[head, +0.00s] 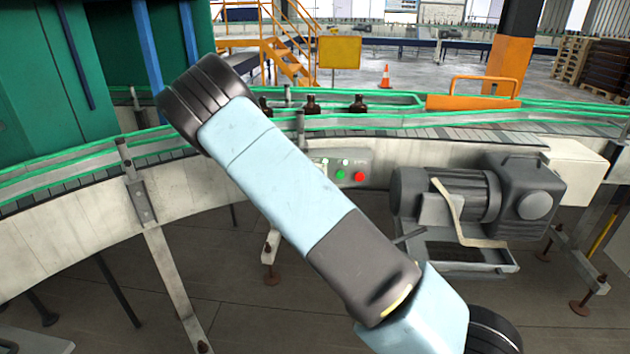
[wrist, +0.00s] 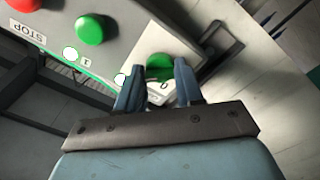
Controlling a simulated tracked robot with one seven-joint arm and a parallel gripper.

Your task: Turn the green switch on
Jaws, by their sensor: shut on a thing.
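The green switch (wrist: 158,72) is a round green knob on a grey control panel, in the wrist view. My gripper (wrist: 159,66) has its two blue-grey fingers on either side of the knob and is shut on it. A "0" mark shows beside the knob; the knob's exact turn is hard to tell because the fingers cover part of it. In the head view the grey control panel (head: 367,161) sits under the conveyor, and my arm hides my gripper and much of the panel's left part.
On the panel, a green button (wrist: 92,28) and a red STOP button (wrist: 20,5) lie beside the switch, with small lit white lamps (wrist: 70,53). A motor (head: 440,195) stands right of the panel. Amber bottles (head: 357,104) stand on the conveyor above.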

